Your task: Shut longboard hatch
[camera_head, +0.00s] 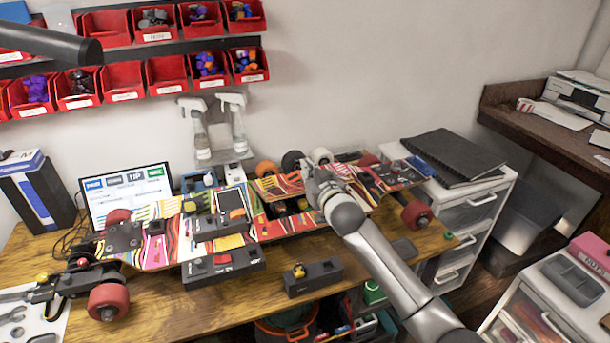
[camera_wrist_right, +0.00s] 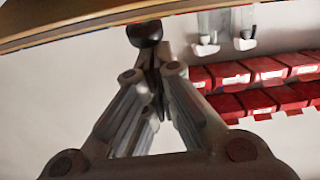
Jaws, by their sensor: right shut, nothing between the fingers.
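The longboard (camera_head: 165,250) lies on the workbench, its striped colourful surface up, with red wheels at its ends. Boxy dark modules (camera_head: 222,262) sit on and beside it. Near its middle, a striped panel that looks like the hatch (camera_head: 276,187) appears raised above a dark opening, partly hidden by my gripper; its exact angle is unclear. My right gripper (camera_head: 314,186) is at the panel's right side; I cannot tell whether it touches. In the wrist view the right gripper (camera_wrist_right: 153,68) is shut and empty, its tips close to a dark round part (camera_wrist_right: 145,32). My left gripper is not in view.
A laptop-like screen (camera_head: 126,195) and spray bottles (camera_head: 236,125) stand behind the board. Red bins (camera_head: 122,82) hang on the wall. A small dark block (camera_head: 313,279) lies in front. A black binder (camera_head: 452,157) rests on the white drawers at right.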

